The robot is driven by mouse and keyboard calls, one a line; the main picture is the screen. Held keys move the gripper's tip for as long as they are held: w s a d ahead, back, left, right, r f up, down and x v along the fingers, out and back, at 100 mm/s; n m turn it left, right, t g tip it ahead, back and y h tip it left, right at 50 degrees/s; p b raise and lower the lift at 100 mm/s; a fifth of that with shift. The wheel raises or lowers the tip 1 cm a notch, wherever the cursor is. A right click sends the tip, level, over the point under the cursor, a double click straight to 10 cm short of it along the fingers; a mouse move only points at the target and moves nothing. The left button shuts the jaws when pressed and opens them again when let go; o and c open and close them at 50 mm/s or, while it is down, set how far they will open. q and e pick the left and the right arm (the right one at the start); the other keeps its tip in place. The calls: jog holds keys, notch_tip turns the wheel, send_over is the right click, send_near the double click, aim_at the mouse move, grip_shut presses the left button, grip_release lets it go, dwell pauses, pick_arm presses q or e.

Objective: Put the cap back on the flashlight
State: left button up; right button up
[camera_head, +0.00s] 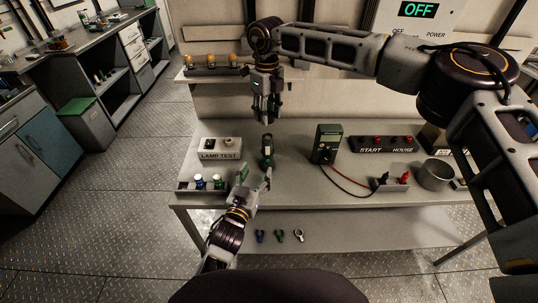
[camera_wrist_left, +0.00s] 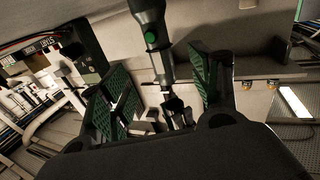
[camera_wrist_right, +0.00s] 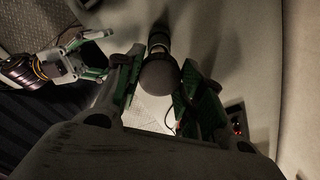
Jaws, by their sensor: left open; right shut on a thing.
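The dark flashlight (camera_head: 267,148) stands upright on the bench in the head view. In the left wrist view the flashlight (camera_wrist_left: 151,35) shows a green button and a narrower end, between the spread fingers. My left gripper (camera_head: 256,173) is open around or just in front of it, fingers apart from its body. My right gripper (camera_head: 267,118) points down above the flashlight. It is shut on the cap (camera_wrist_right: 159,77), a dark rounded piece in the right wrist view. The flashlight (camera_wrist_right: 158,40) shows partly behind the cap there. I cannot tell whether cap and flashlight touch.
A lamp test box (camera_head: 221,150) and a rack with small bulbs (camera_head: 201,185) stand left. A shelf with orange-topped pieces (camera_head: 211,65) is behind.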

aim_at(266, 153)
pick_arm(q)
jog(key=shift+s, duration=0.1)
dwell(0.3)
jog(key=shift+x, duration=6.05)
grip_shut()
